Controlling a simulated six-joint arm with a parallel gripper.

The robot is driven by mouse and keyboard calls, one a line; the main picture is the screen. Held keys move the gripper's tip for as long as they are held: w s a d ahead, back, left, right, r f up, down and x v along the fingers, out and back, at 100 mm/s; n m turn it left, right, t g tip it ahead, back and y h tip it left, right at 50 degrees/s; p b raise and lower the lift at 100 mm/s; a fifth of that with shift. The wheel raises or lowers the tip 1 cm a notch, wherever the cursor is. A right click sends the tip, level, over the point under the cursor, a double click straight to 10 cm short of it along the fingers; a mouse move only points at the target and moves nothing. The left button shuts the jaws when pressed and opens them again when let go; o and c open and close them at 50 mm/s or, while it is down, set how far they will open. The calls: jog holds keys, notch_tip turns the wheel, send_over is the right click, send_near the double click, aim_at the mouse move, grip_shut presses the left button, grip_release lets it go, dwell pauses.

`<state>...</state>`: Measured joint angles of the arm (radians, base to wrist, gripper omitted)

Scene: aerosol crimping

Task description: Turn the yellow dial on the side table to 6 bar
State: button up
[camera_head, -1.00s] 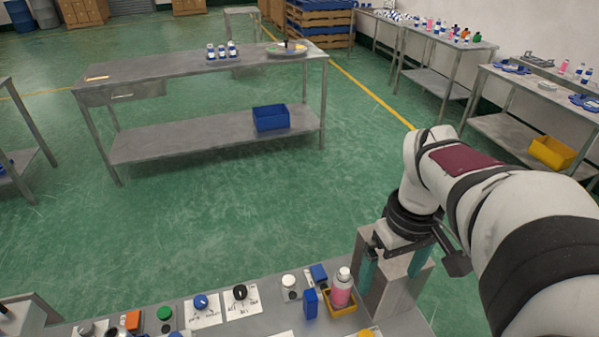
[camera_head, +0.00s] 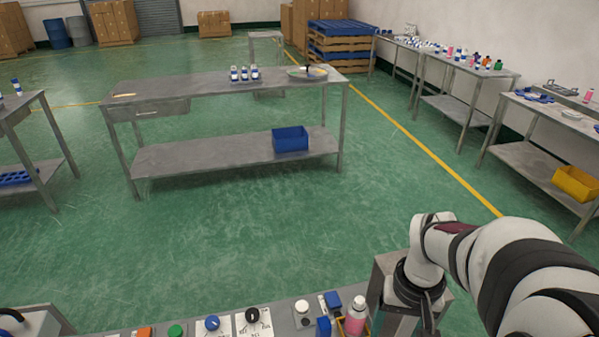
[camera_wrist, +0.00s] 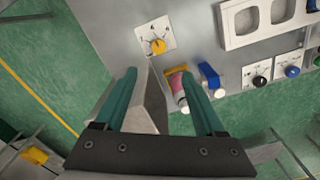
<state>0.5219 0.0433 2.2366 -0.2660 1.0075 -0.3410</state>
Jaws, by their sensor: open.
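The yellow dial (camera_wrist: 157,46) sits on a white square plate with dark markings, on the grey side table (camera_wrist: 205,32). It shows only in the wrist view; the pointer reading is too small to tell. My gripper (camera_wrist: 160,76) is open, its two green fingers pointing towards the table, with the dial appearing just beyond and between the tips. The fingers look apart from the dial.
A pink bottle (camera_wrist: 179,88) in a yellow holder and a blue block (camera_wrist: 210,76) lie close to the right finger. A black knob (camera_wrist: 260,81), a blue knob (camera_wrist: 292,71) and a white tray (camera_wrist: 265,17) are further right. A grey metal block (camera_wrist: 150,105) shows between the fingers.

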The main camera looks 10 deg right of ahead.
notch_tip(320, 180, down, 16)
jog(key=shift+d+r, duration=0.1)
jog(key=shift+d, duration=0.05)
grip_shut()
dwell(0.4)
